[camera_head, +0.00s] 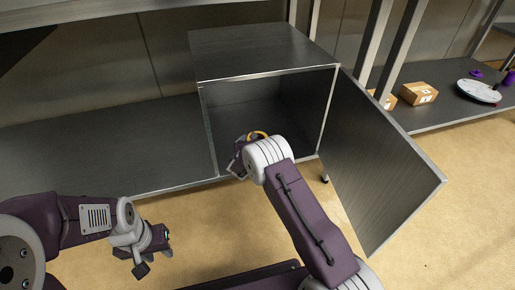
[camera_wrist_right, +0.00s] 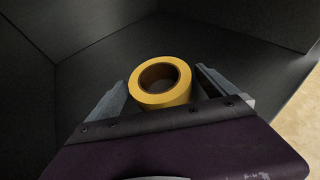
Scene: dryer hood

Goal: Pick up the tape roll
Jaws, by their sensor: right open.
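A yellow tape roll (camera_wrist_right: 162,98) with a brown inner core lies on the dark floor inside the open cabinet (camera_head: 264,74). In the head view only a yellow arc of the tape roll (camera_head: 258,134) shows past my right wrist. My right gripper (camera_wrist_right: 163,86) is open, with one finger on each side of the roll. I cannot tell whether the fingers touch it. In the head view my right gripper (camera_head: 238,160) is at the cabinet opening, partly hidden by its own wrist. My left gripper (camera_head: 154,262) is open and empty, low at the left, away from the cabinet.
The cabinet door (camera_head: 385,165) stands wide open to the right of my right arm. The cabinet sits on a dark shelf (camera_head: 100,150) with bare room on the left. Cardboard boxes (camera_head: 418,93) and a white plate-like object (camera_head: 479,91) rest on the right shelf.

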